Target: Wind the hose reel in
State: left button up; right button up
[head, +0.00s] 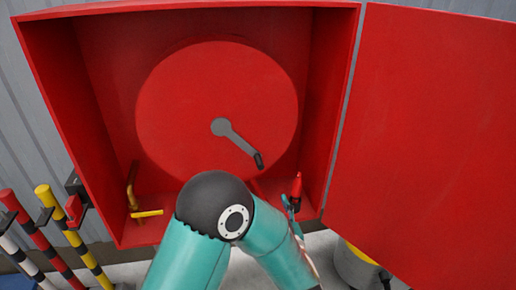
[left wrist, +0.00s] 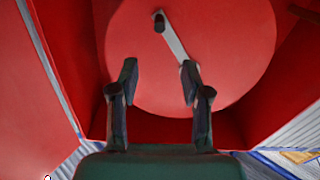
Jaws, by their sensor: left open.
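The hose reel (head: 175,105) is a large red disc inside an open red cabinet (head: 335,100). A grey crank (head: 236,139) runs from its hub down to the right in the head view, ending in a dark handle (head: 259,160). In the left wrist view the reel (left wrist: 235,30) looks turned over, with the handle (left wrist: 159,22) at the top. My left gripper (left wrist: 157,80) is open and empty there, its fingers apart in front of the reel's face, the handle beyond the fingertips. In the head view my left arm hides most of it. My right gripper is not in view.
The cabinet door (head: 430,130) stands open at the right. Striped posts (head: 72,240) stand at the left. A grey drum (head: 355,268) stands below the door.

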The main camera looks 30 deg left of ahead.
aim_at(260, 168)
pick_arm(q)
jog(key=p+x, duration=0.2)
jog(key=x, duration=1.4)
jog(key=shift+w+a, duration=0.25)
jog(key=shift+a, duration=0.1)
jog(key=shift+r, duration=0.1)
grip_shut()
